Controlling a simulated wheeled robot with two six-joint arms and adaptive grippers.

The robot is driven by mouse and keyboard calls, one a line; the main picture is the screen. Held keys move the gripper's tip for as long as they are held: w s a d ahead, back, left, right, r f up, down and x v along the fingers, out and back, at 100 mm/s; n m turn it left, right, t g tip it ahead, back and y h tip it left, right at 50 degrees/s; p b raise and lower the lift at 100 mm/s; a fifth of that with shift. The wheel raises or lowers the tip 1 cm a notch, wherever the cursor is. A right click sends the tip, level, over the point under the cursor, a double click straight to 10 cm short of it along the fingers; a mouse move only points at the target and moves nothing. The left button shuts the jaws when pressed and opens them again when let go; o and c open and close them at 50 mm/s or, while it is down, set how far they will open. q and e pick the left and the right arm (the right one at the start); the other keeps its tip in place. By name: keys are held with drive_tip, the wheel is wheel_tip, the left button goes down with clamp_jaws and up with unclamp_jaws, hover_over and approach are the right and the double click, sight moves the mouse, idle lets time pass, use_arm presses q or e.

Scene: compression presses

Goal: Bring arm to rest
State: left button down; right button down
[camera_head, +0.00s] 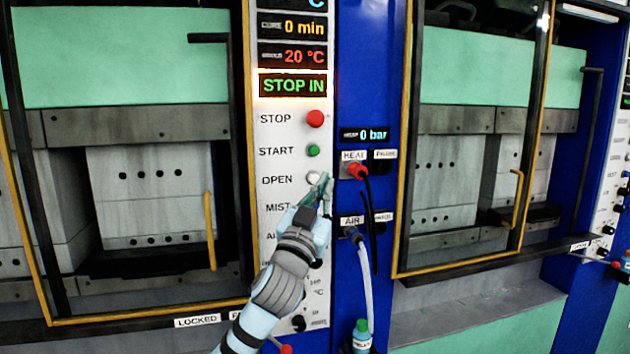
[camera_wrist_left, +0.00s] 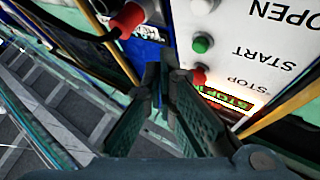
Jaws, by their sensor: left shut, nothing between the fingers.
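My left gripper (camera_head: 323,186) is at the control panel (camera_head: 275,226), just right of the white OPEN button (camera_head: 313,178). Its fingers are shut and empty; they also show in the left wrist view (camera_wrist_left: 166,68). I cannot tell whether the fingertips touch the button. My left arm covers the lower part of the panel and hides some of its labels. The green START button (camera_head: 313,151) and the red STOP button (camera_head: 315,119) are above the gripper. My right gripper is not in view.
The lit display (camera_head: 292,85) reads STOP IN. A red HEAT plug (camera_head: 357,171) with a black cable is right of the gripper, and a pale AIR hose (camera_head: 365,280) hangs below it. Framed presses stand on both sides, with yellow handles (camera_head: 209,230) protruding.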

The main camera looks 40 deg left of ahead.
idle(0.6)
use_arm(q)
drive_tip(key=s+d+f+g+h, duration=0.1)
drive_tip(key=s+d+f+g, duration=0.15)
drive_tip(key=f, duration=0.75)
drive_tip(key=s+d+f+g+h, duration=0.1)
drive_tip(key=d+f+g, duration=0.15)
drive_tip(key=f, duration=0.85)
drive_tip(key=s+d+f+g+h, duration=0.1)
drive_tip(key=f+g, duration=0.2)
drive_tip(key=f, duration=0.7)
drive_tip(key=s+d+f+m+g+h, duration=0.1)
drive_tip(key=s+d+f+g, duration=0.25)
drive_tip(key=s+f, duration=0.5)
drive_tip(key=s+d+f+g+h, duration=0.1)
drive_tip(key=s+d+f+g, duration=0.25)
drive_tip(key=s+f, duration=0.5)
drive_tip(key=s+d+f+m+g+h, duration=0.1)
drive_tip(key=s+d+f+g, duration=0.4)
drive_tip(key=s, duration=0.6)
drive_tip(key=s+a+f, duration=0.1)
drive_tip(key=a+f, duration=0.2)
drive_tip(key=f, duration=1.5)
drive_tip(key=s+a+f+g, duration=0.1)
drive_tip(key=s+f, duration=1.2)
drive_tip(key=s, duration=0.2)
drive_tip(key=shift+f+n, duration=0.25)
drive_tip(key=shift+n, duration=0.15)
